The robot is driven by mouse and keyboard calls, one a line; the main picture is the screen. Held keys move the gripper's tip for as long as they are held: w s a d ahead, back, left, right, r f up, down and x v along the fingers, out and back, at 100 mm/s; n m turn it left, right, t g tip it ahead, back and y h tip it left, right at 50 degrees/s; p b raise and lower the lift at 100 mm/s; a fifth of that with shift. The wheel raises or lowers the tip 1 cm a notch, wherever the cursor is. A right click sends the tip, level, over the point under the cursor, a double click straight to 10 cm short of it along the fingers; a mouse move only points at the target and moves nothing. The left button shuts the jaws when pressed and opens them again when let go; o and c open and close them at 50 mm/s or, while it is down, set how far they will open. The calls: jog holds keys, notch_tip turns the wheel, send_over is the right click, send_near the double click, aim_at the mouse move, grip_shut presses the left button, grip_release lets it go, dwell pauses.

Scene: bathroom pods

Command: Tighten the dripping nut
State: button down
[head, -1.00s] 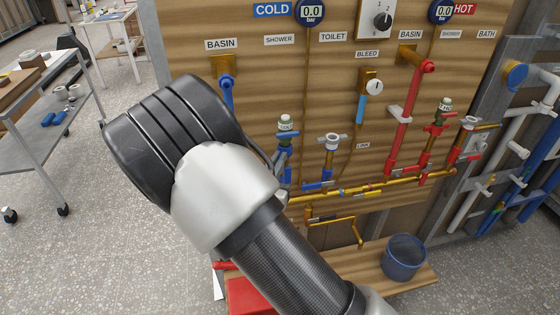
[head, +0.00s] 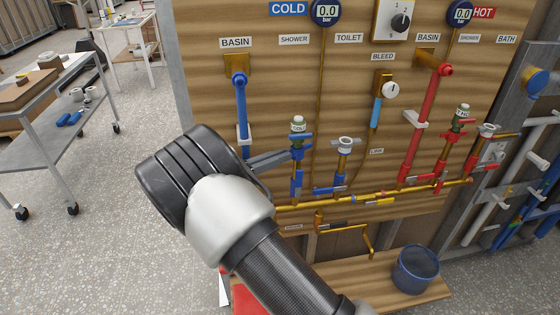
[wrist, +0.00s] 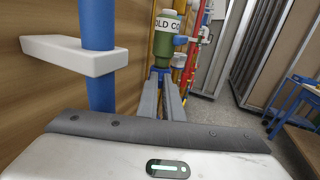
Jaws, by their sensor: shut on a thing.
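My gripper (head: 297,152) reaches in from the left, just below the valve. Its two grey fingers (wrist: 161,80) are shut on a blue nut (wrist: 160,72) under the green body. The fingers hide much of the nut. I see no drip in either view.
A blue pipe (head: 241,100) in a white clip (wrist: 75,55) runs close to the left of my gripper. Brass pipework (head: 330,200) crosses below. Red pipes (head: 417,110) stand to the right. A blue bucket (head: 415,270) sits on the low shelf.

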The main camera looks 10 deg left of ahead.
dwell(0.4)
jog(key=c, duration=1.9)
grip_release()
jog(key=b+v, duration=0.1)
jog(key=v, duration=1.6)
jog(key=shift+a, duration=0.25)
jog(key=shift+o, duration=0.7)
